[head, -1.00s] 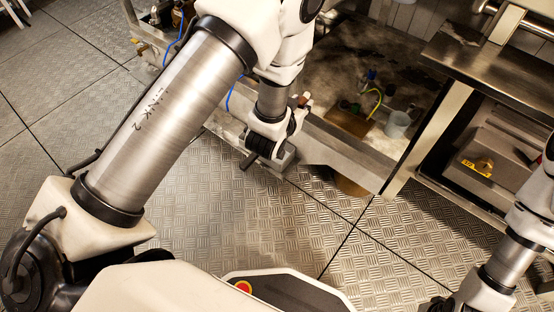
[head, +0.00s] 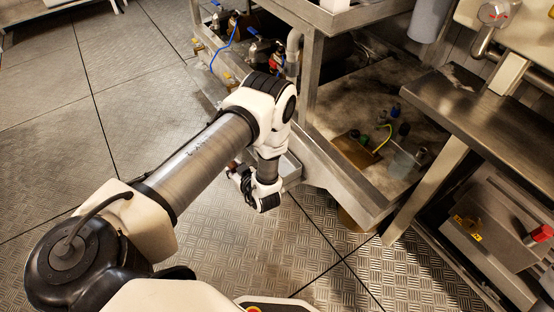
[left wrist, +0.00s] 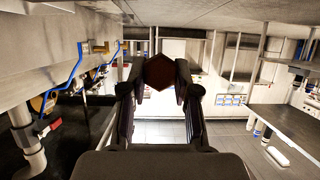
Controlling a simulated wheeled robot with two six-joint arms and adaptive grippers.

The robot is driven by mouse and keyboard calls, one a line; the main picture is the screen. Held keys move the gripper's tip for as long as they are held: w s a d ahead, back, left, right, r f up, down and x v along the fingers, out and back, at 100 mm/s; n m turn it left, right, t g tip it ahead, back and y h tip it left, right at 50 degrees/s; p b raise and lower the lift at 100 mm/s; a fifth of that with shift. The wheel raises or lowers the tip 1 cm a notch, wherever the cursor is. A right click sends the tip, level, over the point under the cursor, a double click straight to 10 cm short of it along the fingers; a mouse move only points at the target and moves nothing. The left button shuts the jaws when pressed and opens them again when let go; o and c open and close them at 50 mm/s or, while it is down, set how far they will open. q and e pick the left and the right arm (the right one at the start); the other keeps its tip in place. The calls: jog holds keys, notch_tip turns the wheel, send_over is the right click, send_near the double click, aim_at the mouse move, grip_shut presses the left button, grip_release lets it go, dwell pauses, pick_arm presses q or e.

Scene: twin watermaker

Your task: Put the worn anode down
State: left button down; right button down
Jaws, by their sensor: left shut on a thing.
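My left gripper (left wrist: 160,88) is shut on a brown hexagonal piece, which I take to be the worn anode (left wrist: 159,72); its end faces show between the fingertips in the left wrist view. In the head view the left gripper (head: 236,172) is small and partly hidden by its own wrist, low beside the steel frame. A small reddish-brown bit of the anode (head: 232,165) shows at the fingers. The gripper points away to the left, over the floor side of the frame. My right gripper is out of view.
A steel bench (head: 480,115) stands right. The checkered floor (head: 60,140) at left is open.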

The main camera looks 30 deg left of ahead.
pick_arm(q)
jog(key=shift+w+d+f+b, duration=1.2)
jog(key=shift+w+b, duration=0.6)
jog(key=shift+w, duration=0.45)
jog(key=shift+w+d+f+b, duration=0.85)
jog(key=shift+w+d+b, duration=0.55)
jog(key=shift+w+b, duration=0.65)
jog(key=shift+w+d+f+b, duration=1.05)
jog(key=shift+w+d+b, duration=0.4)
jog(key=shift+w, duration=1)
jog(key=shift+a, duration=0.15)
jog(key=c, duration=0.9)
grip_release()
jog(key=shift+o, duration=0.2)
jog(key=shift+f, duration=0.2)
jog(key=shift+r, duration=0.1)
